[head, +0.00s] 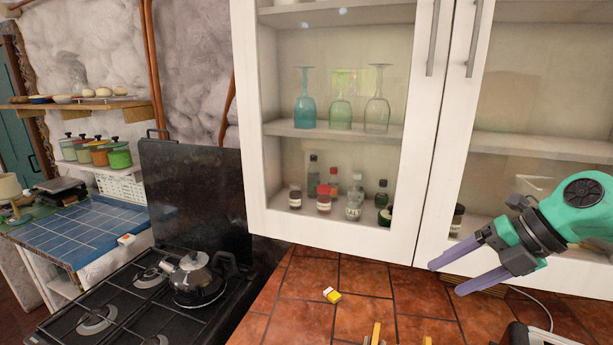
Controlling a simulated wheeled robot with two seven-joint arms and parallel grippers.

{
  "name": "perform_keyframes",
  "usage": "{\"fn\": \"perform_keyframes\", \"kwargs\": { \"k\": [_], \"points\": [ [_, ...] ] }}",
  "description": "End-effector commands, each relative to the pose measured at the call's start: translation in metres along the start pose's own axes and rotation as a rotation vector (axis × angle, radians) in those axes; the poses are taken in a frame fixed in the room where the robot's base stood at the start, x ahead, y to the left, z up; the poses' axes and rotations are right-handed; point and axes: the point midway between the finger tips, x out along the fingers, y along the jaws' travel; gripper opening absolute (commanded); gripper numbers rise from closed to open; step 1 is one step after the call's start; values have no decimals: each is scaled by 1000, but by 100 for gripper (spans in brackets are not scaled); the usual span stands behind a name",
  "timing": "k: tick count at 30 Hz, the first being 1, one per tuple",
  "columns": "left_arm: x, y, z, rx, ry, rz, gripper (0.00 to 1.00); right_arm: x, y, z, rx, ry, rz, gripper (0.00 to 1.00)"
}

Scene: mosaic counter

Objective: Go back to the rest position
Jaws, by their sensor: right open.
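My right gripper (451,273) shows at the right of the head view, with its green arm coming in from the right edge. Its two purple fingers are apart and point left and down. Nothing is between them. It hangs over the red-brown tiled counter (375,290), in front of the lower edge of the white cabinet (425,135). My left gripper is not in the picture.
A small yellow and white item (332,295) lies on the counter. Two yellow upright pieces show at the bottom edge. A stove with a metal kettle (196,278) stands at left. The cabinet doors are shut, with glasses and bottles behind the glass.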

Motion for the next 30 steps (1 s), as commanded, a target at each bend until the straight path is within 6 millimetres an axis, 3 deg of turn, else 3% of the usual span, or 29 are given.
{"fn": "perform_keyframes", "kwargs": {
  "k": [5, 8, 11, 14, 15, 18, 21, 25, 30],
  "points": [
    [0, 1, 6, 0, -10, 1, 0, 37, 8, 22, 173, -143, 371, 71],
    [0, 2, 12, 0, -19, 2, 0, 51, 1, 43, 390, -296, 611, 71],
    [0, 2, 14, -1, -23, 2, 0, 63, -36, 62, 737, -499, 800, 71],
    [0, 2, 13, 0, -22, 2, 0, 85, -99, 58, 1154, -687, 848, 71],
    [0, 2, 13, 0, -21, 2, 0, 97, -126, 46, 1324, -745, 826, 71],
    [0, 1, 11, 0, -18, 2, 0, 131, -178, 2, 1689, -832, 695, 71],
    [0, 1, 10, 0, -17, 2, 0, 158, -205, -48, 1947, -848, 534, 71],
    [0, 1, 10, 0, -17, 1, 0, 184, -217, -110, 2188, -811, 321, 71],
    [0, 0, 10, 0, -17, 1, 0, 204, -211, -184, 2409, -703, 42, 71]
  ]
}}
